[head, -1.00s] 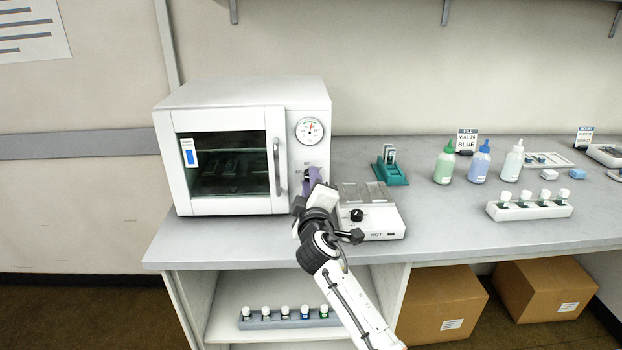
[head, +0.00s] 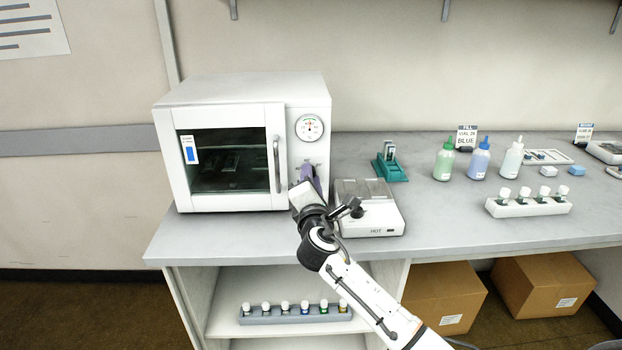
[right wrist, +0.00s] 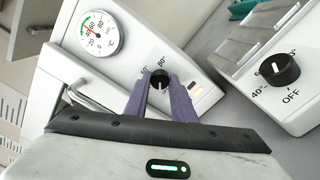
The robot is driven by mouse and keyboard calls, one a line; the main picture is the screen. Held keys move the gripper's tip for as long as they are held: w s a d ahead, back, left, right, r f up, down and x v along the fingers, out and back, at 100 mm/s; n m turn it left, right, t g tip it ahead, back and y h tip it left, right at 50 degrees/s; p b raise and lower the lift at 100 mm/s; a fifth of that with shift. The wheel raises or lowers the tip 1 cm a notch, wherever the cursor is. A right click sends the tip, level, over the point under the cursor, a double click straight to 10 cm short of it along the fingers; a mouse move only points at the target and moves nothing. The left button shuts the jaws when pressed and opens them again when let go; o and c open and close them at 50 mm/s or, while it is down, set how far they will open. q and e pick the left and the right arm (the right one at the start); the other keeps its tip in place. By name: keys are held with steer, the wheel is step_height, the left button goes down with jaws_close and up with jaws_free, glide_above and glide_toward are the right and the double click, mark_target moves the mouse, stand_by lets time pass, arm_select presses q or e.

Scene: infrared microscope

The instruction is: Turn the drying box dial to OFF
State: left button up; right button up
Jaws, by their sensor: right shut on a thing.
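The drying box (head: 215,92) is a white cabinet with a dark glass door at the left of the bench. Its black dial (right wrist: 160,78) is on the front panel below the round gauge; numbers show beside it in the right wrist view. My right gripper (right wrist: 161,88) has its purple fingers shut on the dial, one on each side. The fingers cover part of the panel print, and I cannot read the dial's setting. In the head view my right gripper (head: 309,174) hides the dial. My left gripper is not in view.
A hot plate (head: 368,213) with its own black dial (right wrist: 280,69) and OFF mark stands close right of the box. The door handle (head: 277,165) is just left of the panel. A teal slide rack (head: 390,170), bottles (head: 479,163) and a vial rack (head: 528,207) stand further right.

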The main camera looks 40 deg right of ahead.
steer(key=shift+n, duration=2)
steer(key=o, duration=1.1)
steer(key=shift+c, duration=0.2)
steer(key=v, duration=1)
steer(key=shift+s+b, duration=0.15)
steer(key=shift+b, duration=0.25)
